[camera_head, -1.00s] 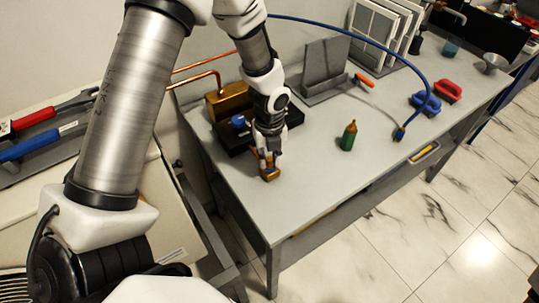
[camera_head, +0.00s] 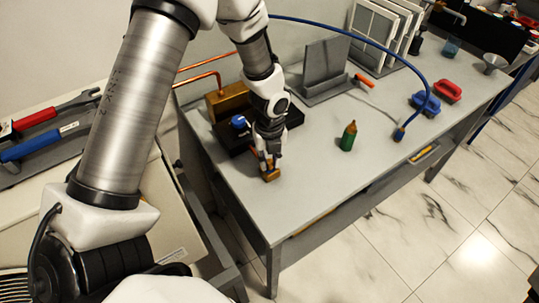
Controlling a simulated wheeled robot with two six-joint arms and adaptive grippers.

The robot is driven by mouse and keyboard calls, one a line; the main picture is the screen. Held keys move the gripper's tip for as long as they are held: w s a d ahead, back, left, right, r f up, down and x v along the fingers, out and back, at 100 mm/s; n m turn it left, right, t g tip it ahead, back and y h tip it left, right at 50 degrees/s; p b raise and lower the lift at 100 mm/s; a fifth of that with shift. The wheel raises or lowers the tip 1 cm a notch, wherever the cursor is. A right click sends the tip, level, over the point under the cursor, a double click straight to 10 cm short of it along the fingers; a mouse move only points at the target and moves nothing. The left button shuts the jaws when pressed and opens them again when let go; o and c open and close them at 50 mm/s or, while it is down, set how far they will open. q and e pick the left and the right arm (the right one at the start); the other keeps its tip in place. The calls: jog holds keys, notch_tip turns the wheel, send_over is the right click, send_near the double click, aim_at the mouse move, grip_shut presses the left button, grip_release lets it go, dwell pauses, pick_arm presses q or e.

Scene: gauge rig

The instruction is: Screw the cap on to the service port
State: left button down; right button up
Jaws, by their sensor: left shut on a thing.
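My left gripper (camera_head: 268,162) points down at the left part of the grey bench. It is shut on a small brass-coloured piece (camera_head: 271,175) at the bench top; the fingers hide part of it, and I cannot tell if it is the cap. Behind the gripper stands the rig, with a brass block (camera_head: 229,103) on a black base (camera_head: 235,141) and copper pipes (camera_head: 205,78). A round blue part (camera_head: 239,122) sits at the front of the block. I cannot make out the service port. My right gripper is not in view.
A green bottle with an orange tip (camera_head: 348,136) stands right of the gripper. A blue hose (camera_head: 400,62) arches over the bench (camera_head: 310,185). A grey stand (camera_head: 325,70), blue and red parts (camera_head: 425,103) and a funnel (camera_head: 494,63) lie farther off. The front middle is clear.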

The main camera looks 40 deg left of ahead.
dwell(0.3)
pick_arm(q)
jog(key=shift+s+p, duration=0.1)
jog(key=shift+p, duration=0.35)
jog(key=shift+m+p, duration=2.3)
jog(key=shift+p, duration=0.6)
jog(key=shift+m+p, duration=0.3)
jog(key=shift+f, duration=0.1)
